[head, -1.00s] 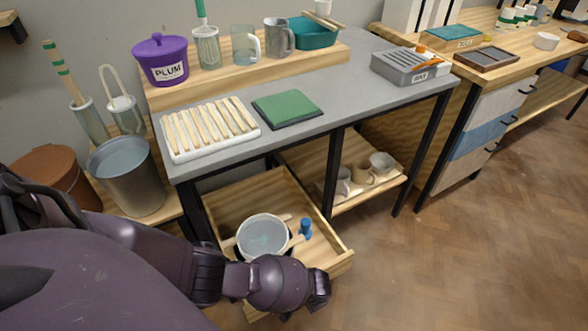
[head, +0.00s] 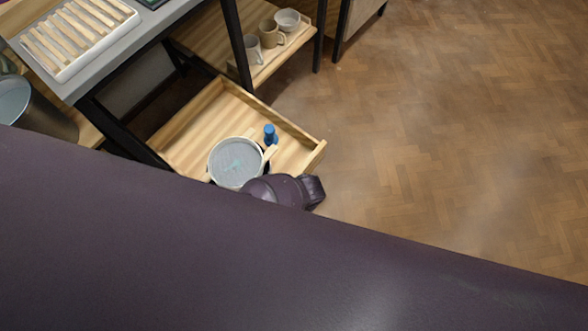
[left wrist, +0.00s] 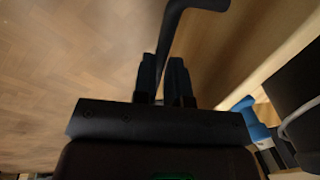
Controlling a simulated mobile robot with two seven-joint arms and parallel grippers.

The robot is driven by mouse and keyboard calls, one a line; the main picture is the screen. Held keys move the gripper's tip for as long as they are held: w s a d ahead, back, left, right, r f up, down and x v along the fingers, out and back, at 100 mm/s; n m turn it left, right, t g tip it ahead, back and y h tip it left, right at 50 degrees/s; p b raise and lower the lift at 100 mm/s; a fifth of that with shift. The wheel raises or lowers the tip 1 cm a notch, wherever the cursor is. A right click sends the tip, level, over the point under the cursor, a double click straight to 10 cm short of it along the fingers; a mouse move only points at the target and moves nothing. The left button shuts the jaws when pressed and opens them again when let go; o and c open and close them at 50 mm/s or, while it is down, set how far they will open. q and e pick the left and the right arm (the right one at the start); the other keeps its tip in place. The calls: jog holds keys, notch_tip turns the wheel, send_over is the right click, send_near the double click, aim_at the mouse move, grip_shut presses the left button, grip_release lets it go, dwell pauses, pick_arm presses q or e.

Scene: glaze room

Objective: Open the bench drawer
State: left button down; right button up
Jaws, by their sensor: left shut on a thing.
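The bench drawer (head: 205,125) stands pulled out under the grey-topped bench (head: 120,45) in the head view. In it lie a round sieve (head: 236,162) and a small blue object (head: 270,134). In the left wrist view a dark bar handle (left wrist: 176,28) runs along the pale wooden drawer front (left wrist: 250,45). My left gripper (left wrist: 163,75) is shut on this handle. In the head view my left wrist is at the drawer's near side, and its fingers and the handle are hidden. My right gripper is in neither view.
A lower shelf (head: 264,72) with mugs (head: 271,33) and a white bowl (head: 288,20) is behind the drawer. A slatted white rack (head: 72,36) lies on the bench. A grey bucket (head: 50,122) stands at left. The wooden floor (head: 430,120) to the right is clear.

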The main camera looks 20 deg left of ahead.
pick_arm(q)
jog(key=shift+s+a+f, duration=0.1)
jog(key=c, duration=1.2)
grip_release()
jog(key=shift+o, duration=0.2)
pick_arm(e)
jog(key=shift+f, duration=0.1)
pick_arm(q)
jog(key=shift+w+r, duration=0.2)
jog(key=shift+r, duration=0.2)
notch_tip(320, 180, up, 10)
jog(key=s+d+p, duration=0.1)
jog(key=d+p, duration=0.1)
jog(key=p, duration=0.3)
jog(key=shift+p, duration=0.3)
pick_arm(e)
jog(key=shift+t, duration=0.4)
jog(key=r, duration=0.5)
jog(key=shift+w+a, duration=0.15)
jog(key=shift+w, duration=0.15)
